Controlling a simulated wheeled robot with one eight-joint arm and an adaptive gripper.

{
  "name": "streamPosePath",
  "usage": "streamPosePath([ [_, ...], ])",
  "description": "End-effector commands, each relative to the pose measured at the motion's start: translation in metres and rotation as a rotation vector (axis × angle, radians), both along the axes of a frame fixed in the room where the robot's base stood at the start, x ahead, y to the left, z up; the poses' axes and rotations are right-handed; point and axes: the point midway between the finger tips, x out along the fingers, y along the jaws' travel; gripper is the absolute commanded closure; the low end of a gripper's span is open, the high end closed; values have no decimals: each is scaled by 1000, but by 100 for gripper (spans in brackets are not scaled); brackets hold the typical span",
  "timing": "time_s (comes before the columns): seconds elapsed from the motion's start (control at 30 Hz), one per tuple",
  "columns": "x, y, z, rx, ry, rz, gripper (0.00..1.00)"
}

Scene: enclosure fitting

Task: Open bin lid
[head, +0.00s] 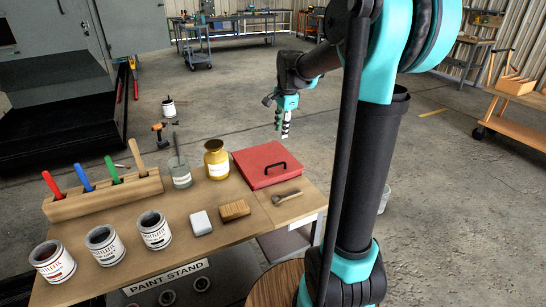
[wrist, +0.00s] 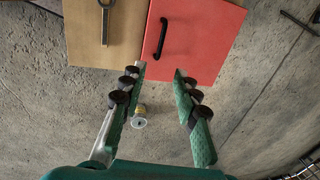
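The bin lid is a flat red panel (head: 258,160) with a black bar handle (head: 276,167), lying closed at the right end of the wooden bench. In the wrist view, the red lid (wrist: 208,42) fills the upper middle, with its handle (wrist: 161,37) near its left side. My gripper (head: 284,132) is raised above the far right side of the lid, apart from it. In the wrist view, my gripper (wrist: 159,70) has its two green fingers spread with nothing between them. The bin's inside is hidden.
The bench (head: 180,215) holds paint cans (head: 104,243), a brush rack (head: 105,196), a yellow jar (head: 216,160), a glass jar (head: 180,172), a wooden brush (head: 234,210), a white block (head: 201,223) and a small tool (head: 287,197).

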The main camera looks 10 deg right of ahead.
Motion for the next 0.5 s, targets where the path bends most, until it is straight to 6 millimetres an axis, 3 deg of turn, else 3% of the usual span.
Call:
streamPosePath([
  [0.17, 5, 1, -11, 3, 3, -15, 69],
  [0.5, 17, 5, -74, 3, 3, -13, 69],
])
